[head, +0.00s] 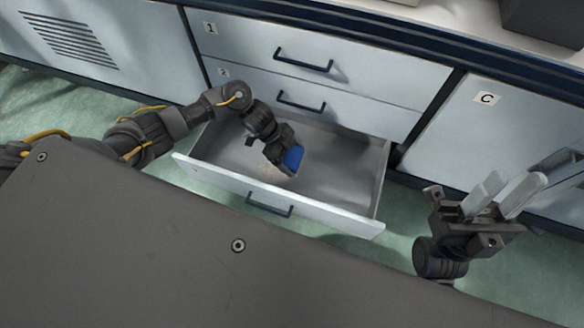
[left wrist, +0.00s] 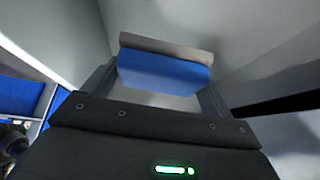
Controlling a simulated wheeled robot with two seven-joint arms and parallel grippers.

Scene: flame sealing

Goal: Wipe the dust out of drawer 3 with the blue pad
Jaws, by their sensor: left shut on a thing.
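The drawer (head: 335,185) below drawers 1 and 2 is pulled open; its own label is not readable. My left gripper (head: 286,155) reaches down inside it, left of the middle, shut on the blue pad (head: 293,159). In the left wrist view the blue pad (left wrist: 163,73), with a grey layer along one edge, sits between the fingers. Whether the pad touches the drawer floor I cannot tell. A faint brownish patch (head: 268,173) shows on the floor beside the gripper; the gripper hides some floor. My right gripper (head: 508,186) is open and empty, outside the drawer at right.
Shut drawers 1 (head: 300,55) and 2 (head: 310,100) are above the open drawer, with dark handles. A cabinet door marked C (head: 470,125) is to the right, near my right gripper. The right half of the open drawer is clear.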

